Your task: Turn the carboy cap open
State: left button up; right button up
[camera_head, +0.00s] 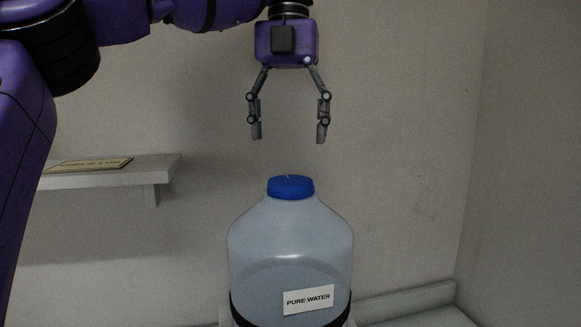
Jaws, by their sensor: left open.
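The carboy (290,245) is a translucent bottle with a label reading "PURE WATER" and stands upright at the lower middle of the head view. Its blue cap (291,188) sits on the neck. My left gripper (288,137) points down above the cap, with its two fingers spread apart and nothing between them. A clear gap separates the fingertips from the cap, and the gripper is roughly centred over it. The carboy's bottom is cut off by the picture's lower edge. My right gripper is not in view.
A wall shelf (150,170) with a small sign (90,165) on it is at the left, partly behind my left arm. A dark band wraps the carboy's lower part. A pale ledge (410,300) runs along the wall at the lower right. The space around the cap is clear.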

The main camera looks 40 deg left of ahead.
aim_at(288, 180)
pick_arm(q)
jog(key=f, duration=0.7)
jog(key=shift+s+d+f, duration=0.1)
jog(key=shift+s+f, duration=0.15)
jog(key=shift+c, duration=0.2)
jog(key=c, duration=1.1)
jog(key=shift+o, duration=0.2)
